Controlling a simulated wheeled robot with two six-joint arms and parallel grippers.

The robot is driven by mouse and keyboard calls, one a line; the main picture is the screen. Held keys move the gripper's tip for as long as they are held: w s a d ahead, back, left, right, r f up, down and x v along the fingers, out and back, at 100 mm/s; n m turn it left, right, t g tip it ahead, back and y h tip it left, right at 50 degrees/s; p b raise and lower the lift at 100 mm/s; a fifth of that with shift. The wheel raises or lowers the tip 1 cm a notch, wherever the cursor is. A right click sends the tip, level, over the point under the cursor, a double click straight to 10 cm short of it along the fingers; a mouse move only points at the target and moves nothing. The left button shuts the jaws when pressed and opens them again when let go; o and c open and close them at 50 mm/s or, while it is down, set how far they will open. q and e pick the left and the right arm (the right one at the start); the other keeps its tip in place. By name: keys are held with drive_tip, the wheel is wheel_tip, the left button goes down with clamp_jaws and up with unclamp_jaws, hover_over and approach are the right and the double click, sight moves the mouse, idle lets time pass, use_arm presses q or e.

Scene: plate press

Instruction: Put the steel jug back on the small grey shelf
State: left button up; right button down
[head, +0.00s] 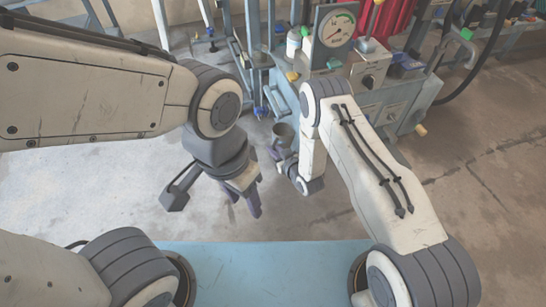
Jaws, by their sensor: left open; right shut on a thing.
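The steel jug (284,131) is a small dull-grey vessel near the middle of the head view, roughly upright. My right gripper (277,151) is shut on it, just below its rim, in front of the press cabinet. The lower part of the jug is hidden by the gripper. My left gripper (243,200) is open and empty, pointing down, to the left of and nearer than the jug.
The blue-grey press with a round gauge (335,30), knobs and levers stands just beyond the jug. Blue-grey frame posts (252,60) rise to its left. Concrete floor (100,195) at left is clear.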

drive_tip(key=shift+f+b, duration=1.2)
drive_tip(key=shift+f, duration=0.4)
drive_tip(key=shift+f, duration=0.2)
drive_tip(key=c, duration=0.9)
unclamp_jaws()
drive_tip(key=shift+r, duration=0.15)
